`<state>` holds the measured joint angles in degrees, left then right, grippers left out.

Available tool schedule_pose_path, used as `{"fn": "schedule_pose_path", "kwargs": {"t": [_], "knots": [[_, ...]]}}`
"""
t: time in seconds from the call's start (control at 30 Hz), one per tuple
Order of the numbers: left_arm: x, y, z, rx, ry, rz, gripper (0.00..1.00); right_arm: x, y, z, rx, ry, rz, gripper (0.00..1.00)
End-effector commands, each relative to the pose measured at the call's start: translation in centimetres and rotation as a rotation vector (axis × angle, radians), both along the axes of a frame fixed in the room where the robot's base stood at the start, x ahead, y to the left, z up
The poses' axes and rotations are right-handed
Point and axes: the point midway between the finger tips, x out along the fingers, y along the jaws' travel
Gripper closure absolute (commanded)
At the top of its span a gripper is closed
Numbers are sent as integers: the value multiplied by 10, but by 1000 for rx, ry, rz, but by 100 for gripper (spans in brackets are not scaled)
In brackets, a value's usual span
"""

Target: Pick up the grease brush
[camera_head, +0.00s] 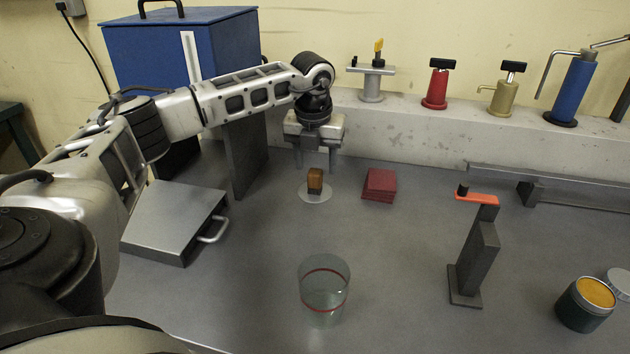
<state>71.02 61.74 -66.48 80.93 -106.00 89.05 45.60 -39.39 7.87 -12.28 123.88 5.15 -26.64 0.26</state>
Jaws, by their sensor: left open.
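My left gripper (316,164) points down with its fingers apart, right above or around the top of a small brown-orange block (315,183). The block stands upright on a pale round disc (312,196) on the grey bench. Nothing shows clearly gripped, and I cannot tell whether the fingers touch the block. I cannot tell for certain whether this block is the grease brush; no other thing is plainly a brush. An open dark pot of yellow grease (584,305) stands at the lower right. My right gripper is not in view.
A red stack (379,186) lies just right of the gripper. A clear glass (324,292) stands in front. A post with an orange arm (478,250) stands at right, a grey case (172,220) at left. Several tools, including a blue cylinder (574,88), line the back ledge.

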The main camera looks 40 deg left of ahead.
Motion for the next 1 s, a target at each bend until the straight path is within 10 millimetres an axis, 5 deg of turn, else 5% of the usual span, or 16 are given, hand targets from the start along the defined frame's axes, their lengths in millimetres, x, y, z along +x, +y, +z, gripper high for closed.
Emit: {"fn": "schedule_pose_path", "kwargs": {"t": [0.23,0.53,0.73,1.0], "knots": [[4,6,-36,0,4,-1,47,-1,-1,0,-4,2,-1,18],[5,6,-41,0,1,-1,47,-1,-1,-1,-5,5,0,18],[5,6,-40,0,1,-1,96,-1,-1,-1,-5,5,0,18],[5,6,-40,0,0,0,96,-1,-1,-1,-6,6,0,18]]}}
